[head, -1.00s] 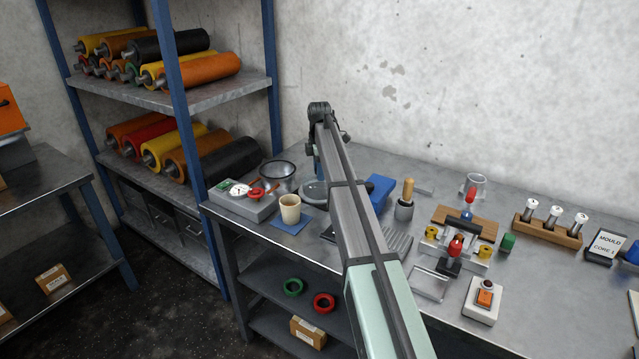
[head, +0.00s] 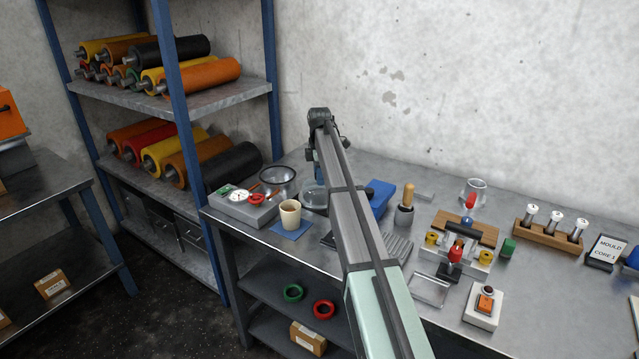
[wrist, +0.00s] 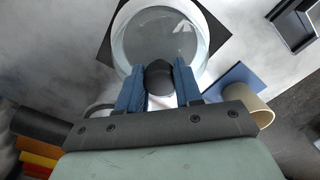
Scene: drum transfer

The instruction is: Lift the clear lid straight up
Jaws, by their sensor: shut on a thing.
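The clear lid (wrist: 131,48) is round and see-through, with a dark knob (wrist: 159,76) near the lower edge of its outline in the wrist view. My gripper (wrist: 159,70) has its two blue fingers on either side of the knob and is shut on it. A dark square mat (wrist: 106,48) shows beneath the lid. In the head view the lid (head: 312,197) is partly hidden behind my arm, and the knob cannot be made out. I cannot tell whether there is a gap under the lid.
A grey box with a dial (head: 240,207) is further left. A blue block (head: 379,196) and a wooden-handled tool (head: 405,210) stand right of my arm.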

